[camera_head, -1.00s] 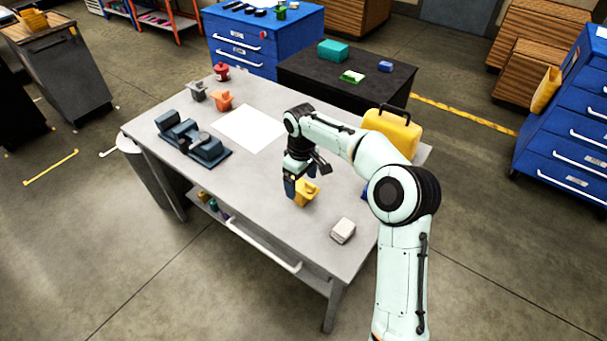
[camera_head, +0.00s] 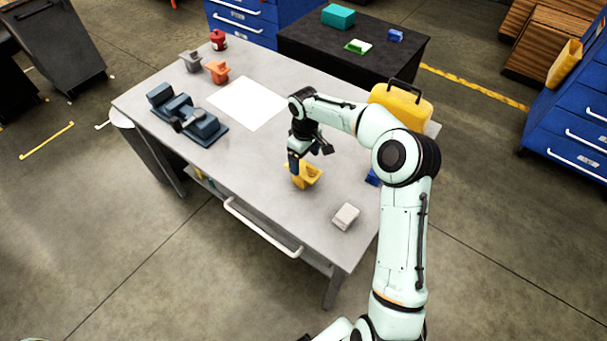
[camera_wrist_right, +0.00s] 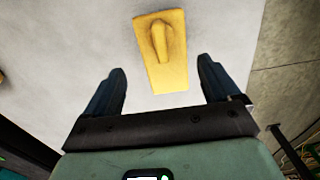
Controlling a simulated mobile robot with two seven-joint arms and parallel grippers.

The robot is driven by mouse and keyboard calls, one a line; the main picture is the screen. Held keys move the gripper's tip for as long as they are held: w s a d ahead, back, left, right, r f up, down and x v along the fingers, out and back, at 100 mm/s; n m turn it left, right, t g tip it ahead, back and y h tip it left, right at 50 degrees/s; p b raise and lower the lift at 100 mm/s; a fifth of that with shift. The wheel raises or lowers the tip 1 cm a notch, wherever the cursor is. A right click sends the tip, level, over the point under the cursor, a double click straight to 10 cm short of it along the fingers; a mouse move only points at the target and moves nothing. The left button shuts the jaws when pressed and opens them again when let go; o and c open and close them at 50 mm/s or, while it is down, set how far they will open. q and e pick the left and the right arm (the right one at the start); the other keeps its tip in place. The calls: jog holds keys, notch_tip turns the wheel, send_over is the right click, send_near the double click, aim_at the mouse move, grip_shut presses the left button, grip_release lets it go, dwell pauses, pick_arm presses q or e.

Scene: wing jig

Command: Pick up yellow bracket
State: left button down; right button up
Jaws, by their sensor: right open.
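The yellow bracket (camera_head: 306,175) lies on the grey table (camera_head: 265,205), right of centre. In the right wrist view the bracket (camera_wrist_right: 163,48) shows as a flat plate with a raised rib. My right gripper (camera_head: 297,166) is above and beside it, pointing down. In the wrist view the open fingers (camera_wrist_right: 162,78) stand on either side of the bracket's near end, with a gap on both sides. Nothing is held. I cannot tell the exact height above the table. My left gripper is not in view.
A white block (camera_head: 345,216) and a yellow case (camera_head: 401,104) are nearby, with a blue part (camera_head: 372,177) partly hidden by my arm. A dark blue jig (camera_head: 186,118), white sheet (camera_head: 248,103), orange bracket (camera_head: 217,72), grey bracket (camera_head: 190,61) and red part (camera_head: 218,40) are farther left.

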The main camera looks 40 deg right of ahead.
aim_at(303, 168)
jog(key=f, duration=0.5)
jog(key=shift+s+a+f, duration=0.1)
jog(key=shift+a+f, duration=0.2)
jog(key=shift+c, duration=0.3)
jog(key=shift+r, duration=0.1)
jog(key=c, duration=1.2)
